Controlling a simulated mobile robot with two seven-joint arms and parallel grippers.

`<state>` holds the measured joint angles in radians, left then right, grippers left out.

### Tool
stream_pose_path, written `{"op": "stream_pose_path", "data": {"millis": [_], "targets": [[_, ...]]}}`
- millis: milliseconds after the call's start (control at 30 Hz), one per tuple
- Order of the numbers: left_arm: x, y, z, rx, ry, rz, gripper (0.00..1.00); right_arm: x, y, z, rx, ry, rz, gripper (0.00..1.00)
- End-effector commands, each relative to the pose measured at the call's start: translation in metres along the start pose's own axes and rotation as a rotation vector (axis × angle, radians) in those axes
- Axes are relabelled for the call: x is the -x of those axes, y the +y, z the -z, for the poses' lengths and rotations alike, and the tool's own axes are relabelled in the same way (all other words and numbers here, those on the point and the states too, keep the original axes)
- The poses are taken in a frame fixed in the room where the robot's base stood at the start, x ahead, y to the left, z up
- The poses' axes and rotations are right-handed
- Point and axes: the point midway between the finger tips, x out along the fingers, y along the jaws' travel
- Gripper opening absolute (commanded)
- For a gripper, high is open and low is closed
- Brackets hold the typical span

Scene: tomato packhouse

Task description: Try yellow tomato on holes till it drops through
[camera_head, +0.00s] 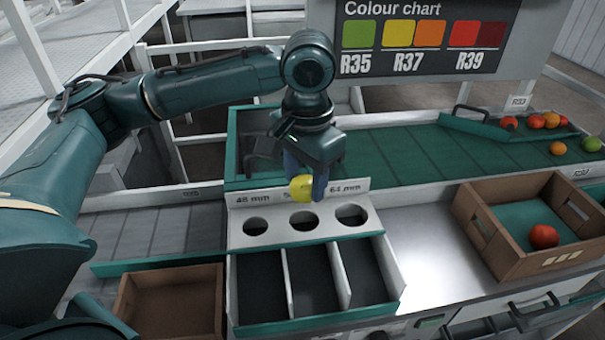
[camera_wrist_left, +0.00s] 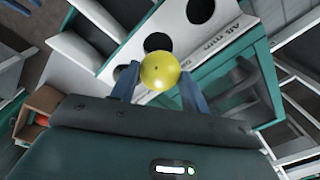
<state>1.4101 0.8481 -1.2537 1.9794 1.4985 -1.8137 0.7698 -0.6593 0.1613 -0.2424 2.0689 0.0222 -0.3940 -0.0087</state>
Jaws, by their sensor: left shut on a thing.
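The yellow tomato (camera_head: 301,188) is held between the blue fingers of my left gripper (camera_head: 308,186). It appears in the air above the back of the white sizing plate (camera_head: 279,240), near the middle hole. The wrist view also shows the yellow tomato (camera_wrist_left: 160,71) between the two fingertips of the left gripper (camera_wrist_left: 158,82). The plate has a left hole (camera_head: 255,226) by the 48 mm label, a middle hole (camera_head: 303,220) whose label is mostly hidden, and a right hole (camera_head: 351,215) by the 64 mm label. My right gripper is not visible.
Three dark bins (camera_head: 313,278) lie in front of the holes. A brown crate (camera_head: 478,226) with a red tomato (camera_head: 543,236) stands right; an empty-looking box (camera_head: 170,303) stands front left. Several tomatoes sit on the green belt (camera_head: 420,148) behind. The metal top (camera_head: 430,250) is clear.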

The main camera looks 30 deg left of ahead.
Motion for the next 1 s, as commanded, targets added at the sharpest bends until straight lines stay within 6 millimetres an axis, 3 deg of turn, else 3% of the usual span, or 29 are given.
{"op": "stream_pose_path", "data": {"millis": [33,300,633,1000], "targets": [[-0.01,0.0,0.0,0.001,0.001,0.001,0.35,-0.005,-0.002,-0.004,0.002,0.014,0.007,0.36],[-0.038,0.002,-0.001,0.002,0.002,0.002,0.35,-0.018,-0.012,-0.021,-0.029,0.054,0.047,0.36],[-0.052,0.002,-0.001,0.004,-0.001,0.0,0.35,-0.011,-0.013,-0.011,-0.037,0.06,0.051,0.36],[-0.053,0.002,-0.001,0.004,0.0,0.001,0.35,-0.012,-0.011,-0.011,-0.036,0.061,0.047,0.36]]}}
